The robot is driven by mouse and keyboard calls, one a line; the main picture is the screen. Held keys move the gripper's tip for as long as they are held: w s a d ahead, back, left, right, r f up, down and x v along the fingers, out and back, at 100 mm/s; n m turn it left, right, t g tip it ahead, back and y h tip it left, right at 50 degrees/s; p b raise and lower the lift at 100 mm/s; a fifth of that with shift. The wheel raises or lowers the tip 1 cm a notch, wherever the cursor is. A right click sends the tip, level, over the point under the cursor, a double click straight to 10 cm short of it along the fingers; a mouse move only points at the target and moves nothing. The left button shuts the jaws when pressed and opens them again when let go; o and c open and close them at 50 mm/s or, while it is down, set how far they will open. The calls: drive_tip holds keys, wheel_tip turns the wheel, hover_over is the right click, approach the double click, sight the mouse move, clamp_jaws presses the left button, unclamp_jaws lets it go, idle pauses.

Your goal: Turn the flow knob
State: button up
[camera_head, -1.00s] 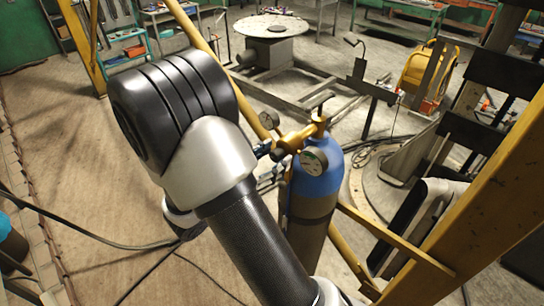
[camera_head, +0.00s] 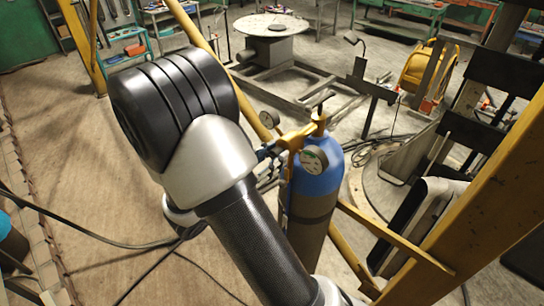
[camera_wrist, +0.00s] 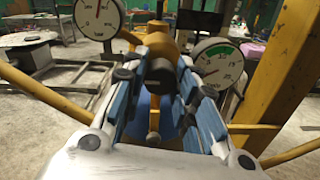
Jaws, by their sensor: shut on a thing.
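The dark flow knob (camera_wrist: 160,73) is on the front of the brass regulator (camera_wrist: 157,45) in the wrist view. My gripper (camera_wrist: 158,82) has its blue-padded fingers on both sides of the knob, shut on it. In the head view my gripper (camera_head: 268,152) shows only in part beside the regulator (camera_head: 298,139), behind my arm, and the knob is hidden there. Two round dial gauges flank the regulator: a left gauge (camera_wrist: 99,15) and a right gauge (camera_wrist: 218,62). The regulator sits on a blue-topped gas cylinder (camera_head: 318,178), which stands upright.
A yellow beam (camera_head: 450,205) rises diagonally close to the cylinder's right. A black hose (camera_head: 85,233) lies across the floor at the left. A round table (camera_head: 271,25) and metal frames stand behind. The floor at the left is largely clear.

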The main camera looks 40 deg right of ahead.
drive_tip(key=shift+f+m+b, duration=0.1)
drive_tip(key=shift+m+b, duration=0.2)
drive_tip(key=shift+b, duration=0.2)
drive_tip(key=m+b, duration=1.4)
drive_tip(key=b, duration=0.6)
drive_tip(key=shift+s+b, duration=0.1)
drive_tip(key=shift+b, duration=0.25)
drive_tip(key=shift+m, duration=0.3)
drive_tip(key=o, duration=1.1)
